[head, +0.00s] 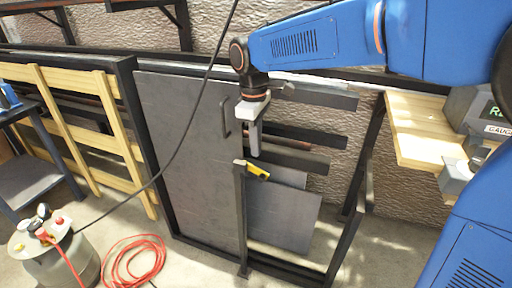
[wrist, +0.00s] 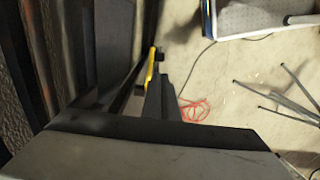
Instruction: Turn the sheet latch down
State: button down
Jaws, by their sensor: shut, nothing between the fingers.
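The sheet latch (head: 258,171) is a short yellow lever at the top of a dark upright post. It points out to the right and slopes slightly down. In the wrist view the yellow latch (wrist: 150,68) shows just beyond the grey finger. My gripper (head: 254,153) points down with its fingers shut and empty. Its tips are just above the latch; I cannot tell whether they touch it. The large grey sheet panel (head: 185,140) with a dark handle stands left of the post.
Smaller grey sheets (head: 285,218) lean in the dark rack right of the post. A wooden shelf (head: 415,135) with a gauge box stands at the right. A black cable (head: 190,130) hangs across the panel. A red hose (head: 135,262) lies on the floor.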

aim_at(259, 173)
notch_tip(259, 173, down, 8)
jog(key=shift+d, duration=0.15)
jog(key=shift+s+d+f+y, duration=0.1)
jog(key=shift+f+y, duration=0.1)
jog(key=shift+y, duration=0.4)
dwell(0.5)
jog(key=shift+d+t, duration=0.1)
jog(key=shift+t, duration=0.2)
jog(key=shift+f+y, duration=0.3)
jog(key=shift+f, duration=0.55)
jog(key=shift+d+f, duration=0.15)
jog(key=shift+f+t+y, duration=0.3)
jog(key=shift+y, duration=0.4)
jog(key=shift+f+t+y, duration=0.25)
jog(key=shift+t+y, duration=0.05)
jog(key=shift+y, duration=0.4)
jog(key=x, duration=0.2)
jog(key=shift+a+f, duration=0.25)
jog(key=shift+a, duration=0.2)
jog(key=shift+a+f, duration=0.1)
